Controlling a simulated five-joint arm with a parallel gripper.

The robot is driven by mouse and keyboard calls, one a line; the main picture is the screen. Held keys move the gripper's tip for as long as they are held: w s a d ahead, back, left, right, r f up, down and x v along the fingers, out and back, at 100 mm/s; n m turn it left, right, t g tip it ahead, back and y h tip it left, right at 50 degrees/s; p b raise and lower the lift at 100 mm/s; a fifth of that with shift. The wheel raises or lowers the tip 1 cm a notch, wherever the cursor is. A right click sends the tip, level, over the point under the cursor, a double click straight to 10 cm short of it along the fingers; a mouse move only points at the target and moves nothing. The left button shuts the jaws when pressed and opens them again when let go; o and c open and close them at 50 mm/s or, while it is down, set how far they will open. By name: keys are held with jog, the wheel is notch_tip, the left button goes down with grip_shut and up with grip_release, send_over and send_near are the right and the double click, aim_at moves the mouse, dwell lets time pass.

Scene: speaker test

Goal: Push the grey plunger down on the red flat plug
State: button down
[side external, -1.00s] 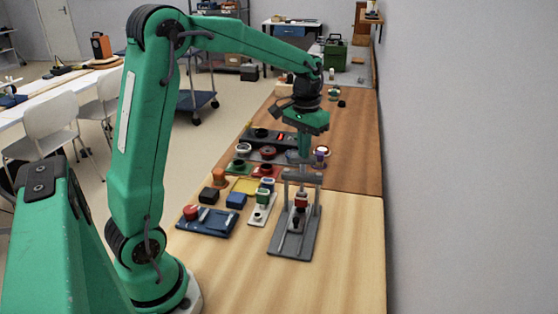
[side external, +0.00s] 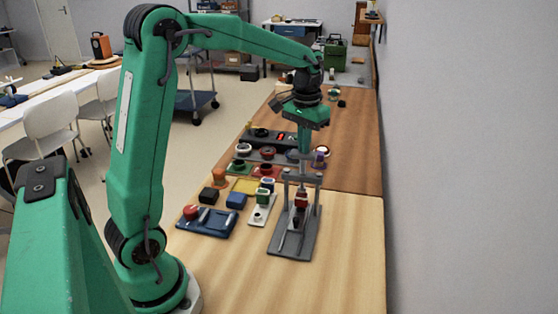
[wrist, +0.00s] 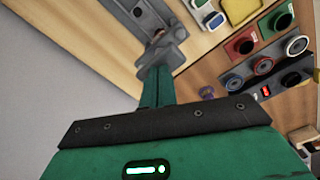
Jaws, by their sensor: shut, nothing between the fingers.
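A grey press stand (side external: 290,241) stands on the light wood table, with two upright posts and a grey crosspiece. The grey plunger (side external: 303,177) is at the top of the stand. It also shows in the wrist view (wrist: 163,52), just past my fingertips. The red flat plug (side external: 301,196) is under the plunger, between the posts, partly hidden. A dark part shows below it. My gripper (side external: 304,156) is shut and empty, pointing down directly above the plunger. In the wrist view my shut fingers (wrist: 156,78) overlap the plunger's near edge; I cannot tell whether they touch.
Left of the stand are a blue tray (side external: 215,228) with a red knob, a white holder (side external: 259,217), and several coloured blocks and round sockets. A dark box with a red light (side external: 281,136) stands behind. The wall is at the right. The table front right of the stand is clear.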

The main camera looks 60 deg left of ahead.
jog(key=shift+r, duration=2.85)
jog(key=shift+s+d+r, duration=0.1)
jog(key=shift+s+d, duration=0.05)
jog(key=shift+s, duration=0.05)
jog(key=s+d+f+m+t, duration=0.1)
jog(key=s+d, duration=0.3)
jog(key=s, duration=0.5)
jog(key=s+d+f+m+t, duration=0.1)
jog(key=s+d+t, duration=0.3)
jog(key=s, duration=0.6)
jog(key=shift+s+d+m+t, duration=0.3)
jog(key=shift+d+m, duration=0.2)
jog(key=shift+d, duration=0.3)
